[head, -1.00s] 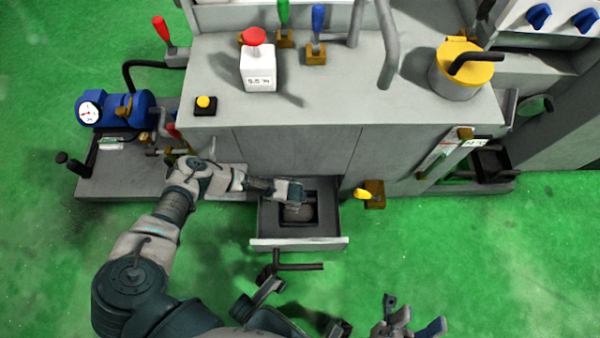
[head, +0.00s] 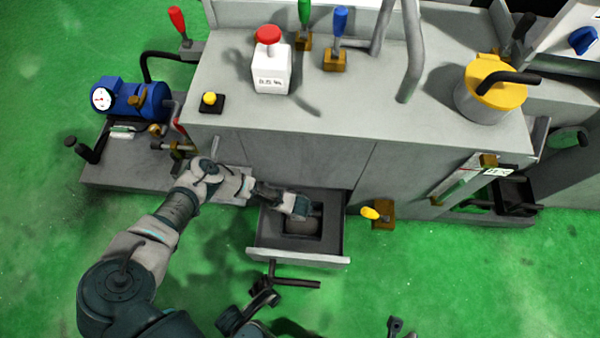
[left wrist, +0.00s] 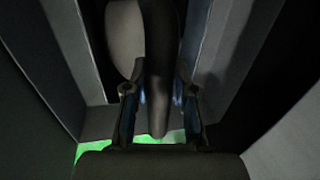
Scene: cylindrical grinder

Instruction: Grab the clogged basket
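The basket (head: 302,226) is a grey rounded piece sitting in the square opening of a pulled-out drawer (head: 268,234). My left gripper (head: 303,208) reaches down into the drawer over the basket and hides part of it. In the left wrist view, a dark bar, apparently the basket's handle (left wrist: 160,70), runs between the two fingers of my left gripper (left wrist: 159,98). Gaps show on both sides of the bar, so the fingers look open around it. The grey basket body (left wrist: 123,42) shows behind. Only a fingertip of my right gripper (head: 396,327) shows at the bottom edge.
The grey machine cabinet (head: 300,155) stands behind the drawer. A yellow-handled valve (head: 380,213) sits right of the drawer, and a blue pump (head: 130,100) is at the left.

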